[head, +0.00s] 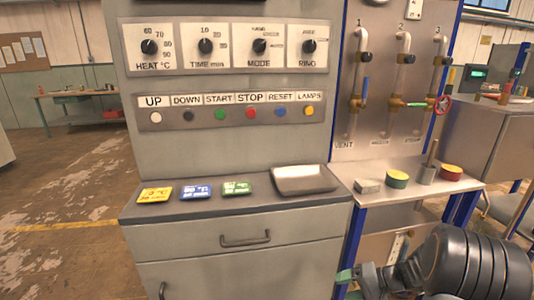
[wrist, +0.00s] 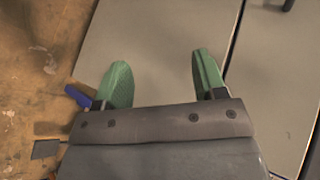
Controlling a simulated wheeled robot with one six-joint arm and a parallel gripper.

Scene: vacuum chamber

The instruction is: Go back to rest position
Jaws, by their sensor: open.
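My gripper (wrist: 157,82) shows in the wrist view with its two green-tipped fingers spread apart and nothing between them. Behind the fingers is a plain grey panel with a dark seam at the right. In the head view my gripper (head: 345,275) is low at the right of centre, in front of the grey cabinet (head: 200,250), with one green fingertip showing. My dark arm fills the lower right corner. The other fingertip is hard to make out there.
The control panel has knobs (head: 205,46) and a row of coloured buttons (head: 220,114). Yellow (head: 155,194), blue (head: 196,191) and green (head: 237,188) cards and a grey tray (head: 304,180) lie on the ledge. Valves (head: 405,103) stand at right above a shelf. Open floor (head: 60,240) lies left.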

